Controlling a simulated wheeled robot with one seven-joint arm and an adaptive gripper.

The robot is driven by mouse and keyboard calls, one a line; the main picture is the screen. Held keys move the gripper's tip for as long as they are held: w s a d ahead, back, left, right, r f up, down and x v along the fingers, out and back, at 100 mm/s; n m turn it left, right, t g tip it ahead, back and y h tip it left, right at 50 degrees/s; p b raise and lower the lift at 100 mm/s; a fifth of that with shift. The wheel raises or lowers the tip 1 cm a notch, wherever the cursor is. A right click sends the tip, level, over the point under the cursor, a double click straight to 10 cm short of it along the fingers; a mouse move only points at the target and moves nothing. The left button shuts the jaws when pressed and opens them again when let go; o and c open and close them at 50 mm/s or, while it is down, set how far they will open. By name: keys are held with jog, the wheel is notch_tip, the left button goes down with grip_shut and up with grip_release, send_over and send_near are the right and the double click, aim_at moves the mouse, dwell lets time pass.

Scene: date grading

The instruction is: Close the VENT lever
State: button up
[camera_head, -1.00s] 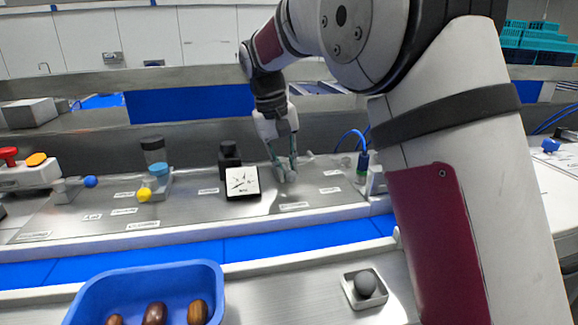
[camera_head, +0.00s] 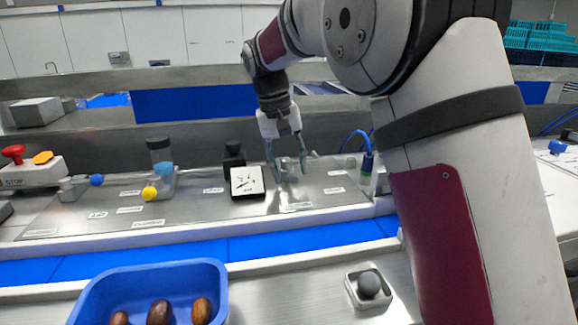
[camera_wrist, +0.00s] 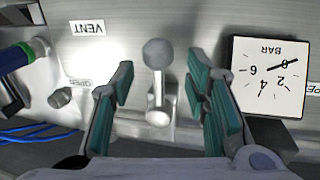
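The VENT lever (camera_wrist: 157,85) is a metal lever with a grey ball knob on a small metal base. The VENT label (camera_wrist: 87,28), upside down in the wrist view, is on the panel to its left. My gripper (camera_wrist: 160,68) is open, with one green-padded finger on each side of the lever and visible gaps to both. In the head view my gripper (camera_head: 287,172) points down at the steel panel, right of the gauge. The lever is small and unclear there between the fingers.
A square BAR gauge (camera_wrist: 270,78) stands close beside the right finger in the wrist view. A blue-and-green hose fitting (camera_head: 366,163) is right of my gripper. A blue tray (camera_head: 215,280) with brown dates and a grey ball in a square holder (camera_head: 369,285) are in front.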

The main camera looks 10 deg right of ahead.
notch_tip(320, 180, up, 12)
jog(key=a, duration=0.2)
jog(key=shift+a, duration=0.15)
jog(key=shift+f, duration=0.1)
dwell(0.4)
